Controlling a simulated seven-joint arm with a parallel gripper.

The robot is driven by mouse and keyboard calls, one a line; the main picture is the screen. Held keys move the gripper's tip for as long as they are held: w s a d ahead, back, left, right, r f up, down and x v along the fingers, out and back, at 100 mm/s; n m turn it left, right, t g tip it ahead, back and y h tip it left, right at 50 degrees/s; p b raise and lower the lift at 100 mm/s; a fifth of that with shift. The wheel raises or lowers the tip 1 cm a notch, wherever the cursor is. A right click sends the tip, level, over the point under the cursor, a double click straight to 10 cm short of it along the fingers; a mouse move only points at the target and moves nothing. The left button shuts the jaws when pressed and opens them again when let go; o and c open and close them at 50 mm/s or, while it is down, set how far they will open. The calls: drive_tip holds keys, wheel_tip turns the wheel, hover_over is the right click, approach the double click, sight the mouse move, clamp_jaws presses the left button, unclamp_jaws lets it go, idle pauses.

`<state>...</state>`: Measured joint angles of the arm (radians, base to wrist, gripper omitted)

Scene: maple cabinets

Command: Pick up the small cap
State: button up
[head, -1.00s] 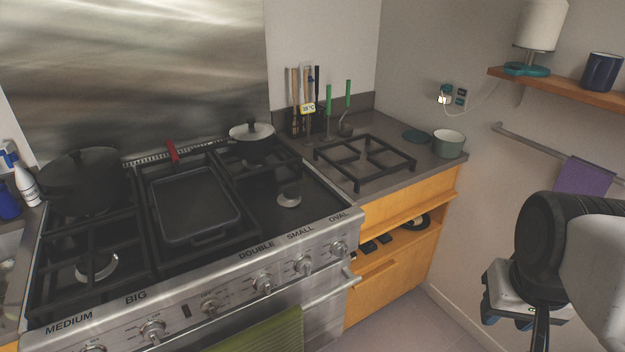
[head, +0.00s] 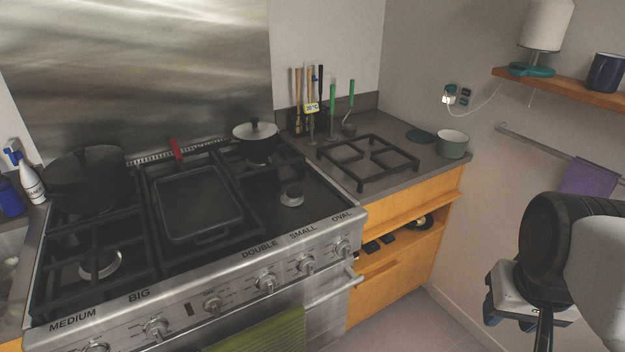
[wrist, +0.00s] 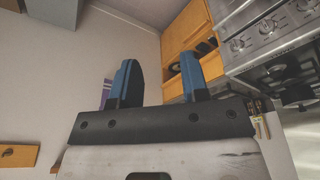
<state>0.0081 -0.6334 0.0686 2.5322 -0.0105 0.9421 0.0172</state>
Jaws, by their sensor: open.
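The pictures do not name the small cap; a small round burner cap (head: 291,193) sits on the bare front-right burner of the stove, above the front label SMALL, with no grate over it. My gripper (wrist: 156,78) is open and empty in the wrist view, its two blue fingers spread apart. The cap is not clearly seen in the wrist view.
A loose black grate (head: 367,160) lies on the counter beside a green pot (head: 452,144). A rectangular pan (head: 197,203), a dark pot (head: 88,180) and a white-lidded pot (head: 255,136) stand on the stove. A wooden shelf (head: 590,94) juts out above my arm.

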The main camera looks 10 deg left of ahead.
drive_tip(key=o, duration=0.8)
drive_tip(key=shift+w, duration=0.1)
drive_tip(key=w+a+f+n+t+h, duration=0.15)
drive_tip(key=w+a+n, duration=0.35)
drive_tip(key=w, duration=0.5)
drive_tip(key=w+a+f+n+t+h, duration=0.1)
drive_tip(key=w+a+n+h, duration=0.25)
drive_tip(key=w+n, duration=0.4)
drive_tip(key=w+a+f+n+t+h, duration=0.1)
drive_tip(key=w+a+n, duration=0.35)
drive_tip(key=w, duration=0.75)
drive_tip(key=w+a+f+n+t+y, duration=0.1)
drive_tip(key=w+a+f+n, duration=0.3)
drive_tip(key=a, duration=0.8)
drive_tip(key=w+a+f+n+t+y, duration=0.1)
drive_tip(key=w+a+f+n+t, duration=0.3)
drive_tip(key=a+n, duration=0.3)
drive_tip(key=w+a+f+n+t+y, duration=0.1)
drive_tip(key=w+a+f+n, duration=0.3)
drive_tip(key=a, duration=1.2)
drive_tip(key=shift+a+f+n+t+y, duration=0.2)
drive_tip(key=shift+f+n+t, duration=0.15)
drive_tip(key=shift+f+n, duration=0.2)
drive_tip(key=shift+a+f+n+t+y, duration=0.15)
drive_tip(key=shift+f+n+t, duration=0.15)
drive_tip(key=shift+f+n, duration=0.25)
drive_tip(key=shift+f, duration=0.1)
